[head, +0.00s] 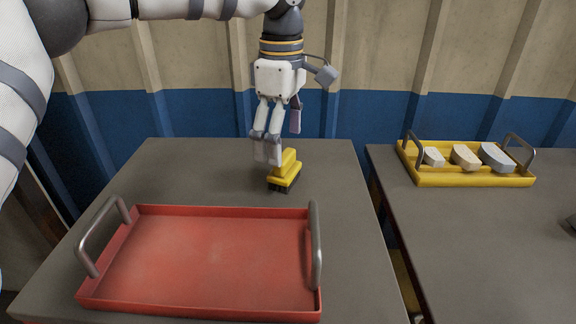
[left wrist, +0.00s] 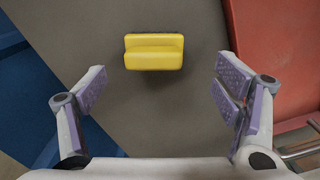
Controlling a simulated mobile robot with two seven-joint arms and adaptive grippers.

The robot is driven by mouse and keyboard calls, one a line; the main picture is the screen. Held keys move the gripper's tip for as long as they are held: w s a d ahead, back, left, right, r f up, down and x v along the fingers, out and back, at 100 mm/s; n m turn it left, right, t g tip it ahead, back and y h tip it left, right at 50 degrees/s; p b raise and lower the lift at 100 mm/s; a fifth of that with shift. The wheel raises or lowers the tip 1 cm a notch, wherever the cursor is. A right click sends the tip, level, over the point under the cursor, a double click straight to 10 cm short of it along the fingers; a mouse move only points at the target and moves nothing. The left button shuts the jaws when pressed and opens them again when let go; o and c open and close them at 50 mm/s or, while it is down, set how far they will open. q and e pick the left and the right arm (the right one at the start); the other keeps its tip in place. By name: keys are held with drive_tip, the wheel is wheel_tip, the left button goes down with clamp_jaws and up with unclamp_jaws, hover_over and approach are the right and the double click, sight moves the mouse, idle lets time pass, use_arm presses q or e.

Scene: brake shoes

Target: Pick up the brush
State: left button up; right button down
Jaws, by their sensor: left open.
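The brush (head: 285,171) has a yellow body with dark bristles underneath and stands on the grey table behind the red tray. The fingers are empty and apart, and do not appear to touch the brush. My right gripper is in neither view.
An empty red tray (head: 210,254) with two metal handles fills the front of the table (head: 190,165). On a second table at right (head: 450,240), a yellow tray (head: 470,180) holds three light-coloured blocks. A gap separates the tables. A blue and beige wall stands behind.

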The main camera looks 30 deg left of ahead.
sight(284, 155)
use_arm(q)
drive_tip(key=f, duration=0.6)
drive_tip(key=shift+w+f, duration=0.3)
drive_tip(key=shift+w, duration=0.05)
drive_tip(key=c, duration=1.4)
drive_tip(key=shift+r, duration=0.1)
